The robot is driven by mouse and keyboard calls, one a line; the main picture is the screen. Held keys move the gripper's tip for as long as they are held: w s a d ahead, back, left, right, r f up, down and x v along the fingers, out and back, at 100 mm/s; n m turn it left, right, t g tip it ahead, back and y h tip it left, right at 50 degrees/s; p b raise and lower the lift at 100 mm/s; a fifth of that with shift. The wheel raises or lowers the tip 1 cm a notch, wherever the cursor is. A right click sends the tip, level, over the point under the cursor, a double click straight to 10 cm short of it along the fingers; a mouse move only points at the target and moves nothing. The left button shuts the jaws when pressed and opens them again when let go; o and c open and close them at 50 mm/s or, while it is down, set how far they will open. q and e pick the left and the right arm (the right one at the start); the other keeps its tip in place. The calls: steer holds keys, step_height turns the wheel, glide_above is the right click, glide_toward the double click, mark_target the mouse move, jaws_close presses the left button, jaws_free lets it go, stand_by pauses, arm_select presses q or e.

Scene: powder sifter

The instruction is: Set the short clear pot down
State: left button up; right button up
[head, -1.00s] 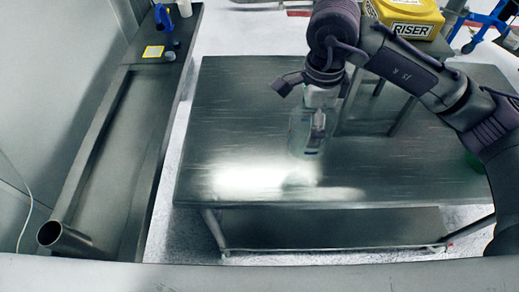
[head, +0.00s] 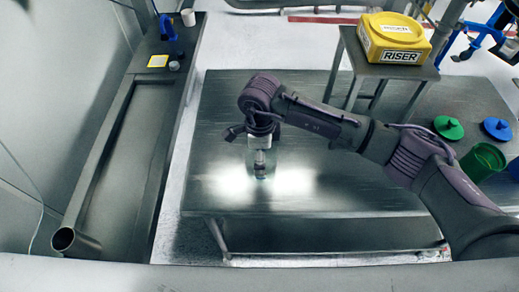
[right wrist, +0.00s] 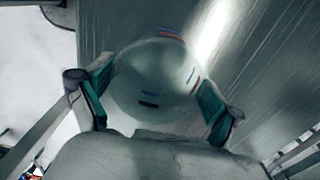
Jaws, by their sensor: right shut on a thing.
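The short clear pot (head: 261,168) is see-through and hangs upright below my right gripper (head: 259,155) over the left-middle part of the metal table (head: 330,185). In the right wrist view the pot (right wrist: 155,75) lies between the two green-padded fingers of my right gripper (right wrist: 155,108), which is shut on it. Small red, blue and dark marks show on or through the pot. I cannot tell whether its base touches the tabletop. My left gripper is not in view.
A yellow RISER box (head: 395,40) stands on a small metal stand (head: 375,72) at the back. A green lid (head: 448,127), blue lid (head: 497,129) and green container (head: 483,161) are at the right. A side bench (head: 140,120) runs along the left. The table's left front is clear.

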steer(key=shift+f, duration=0.1)
steer(key=shift+f+b, duration=0.15)
steer(key=shift+b, duration=0.2)
steer(key=o, duration=1)
steer(key=shift+c, duration=0.2)
steer(key=shift+r+p, duration=0.35)
steer(key=shift+r+b, duration=0.25)
steer(key=shift+b, duration=0.1)
step_height(320, 180, up, 11)
steer(key=b, duration=0.3)
steer(key=shift+r+b, duration=0.15)
steer(key=shift+b, duration=0.2)
